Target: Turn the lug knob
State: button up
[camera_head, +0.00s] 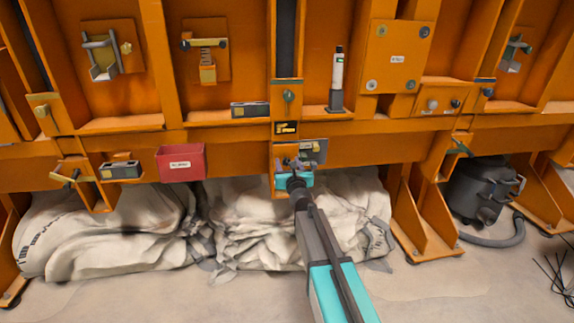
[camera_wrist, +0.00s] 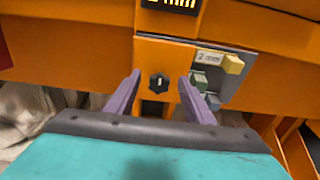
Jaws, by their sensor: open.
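The lug knob, a small black knob (camera_wrist: 159,83) with a pale pointer mark, sits on an orange plate in the wrist view, between my two purple fingertips and beyond them. My gripper (camera_wrist: 160,88) is open, its fingers on either side of the knob in the picture. I cannot tell whether they touch it. In the head view my gripper (camera_head: 291,164) is at the orange bracket below the beam and hides the knob. A small black display (camera_head: 287,128) with yellow characters is above the knob; its lower part also shows in the wrist view (camera_wrist: 172,4).
A grey panel (camera_wrist: 215,74) labelled "2 mm", with a yellow block and grey-green blocks, is right of the knob. A red bin (camera_head: 181,163) hangs to the left. Pale sacks (camera_head: 253,225) lie under the beam. A dark canister (camera_head: 477,190) stands at right.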

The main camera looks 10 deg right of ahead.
jog(key=c, duration=1)
jog(key=shift+c, duration=0.2)
